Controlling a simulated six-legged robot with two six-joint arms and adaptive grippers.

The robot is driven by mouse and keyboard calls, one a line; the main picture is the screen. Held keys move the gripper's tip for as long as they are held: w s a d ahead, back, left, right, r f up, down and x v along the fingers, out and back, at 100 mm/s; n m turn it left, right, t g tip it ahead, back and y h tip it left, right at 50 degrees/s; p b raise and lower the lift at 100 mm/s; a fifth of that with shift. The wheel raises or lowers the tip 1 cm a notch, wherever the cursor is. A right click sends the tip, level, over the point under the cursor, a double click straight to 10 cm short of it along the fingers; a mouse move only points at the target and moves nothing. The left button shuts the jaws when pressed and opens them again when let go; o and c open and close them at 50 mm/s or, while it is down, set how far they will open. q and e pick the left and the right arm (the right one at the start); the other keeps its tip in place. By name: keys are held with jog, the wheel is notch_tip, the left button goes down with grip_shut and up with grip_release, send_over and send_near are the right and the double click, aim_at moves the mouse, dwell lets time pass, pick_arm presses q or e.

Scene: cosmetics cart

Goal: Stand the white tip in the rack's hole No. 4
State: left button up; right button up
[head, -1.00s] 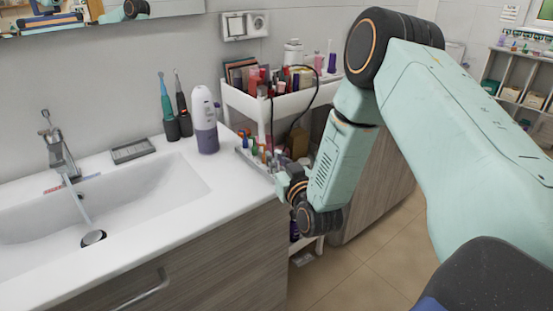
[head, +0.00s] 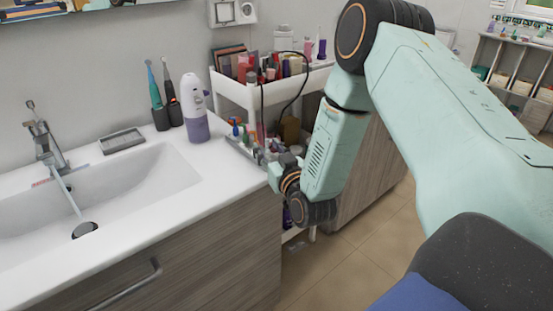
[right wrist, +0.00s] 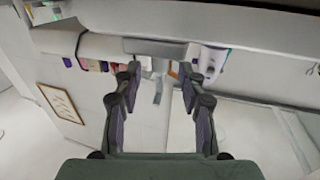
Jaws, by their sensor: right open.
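My right gripper (head: 272,158) is by the front corner of the cart's middle shelf, just right of the washbasin counter. In the right wrist view its two dark fingers (right wrist: 159,78) are spread apart with nothing between them. Several small coloured items (head: 238,130) stand on that shelf beside the gripper. They are too small to tell apart, and I cannot make out the white tip, the rack or its holes. My left gripper is not in view.
The white cart (head: 235,93) holds bottles and boxes on top, and a dark cable hangs over its side. A white and purple dispenser (head: 196,112) and two electric toothbrushes (head: 164,105) stand on the counter (head: 215,185). Tiled floor (head: 345,260) is clear at right.

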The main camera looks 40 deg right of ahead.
jog(key=s+a, duration=0.2)
jog(key=s, duration=0.9)
jog(key=shift+a, duration=0.1)
dwell(0.5)
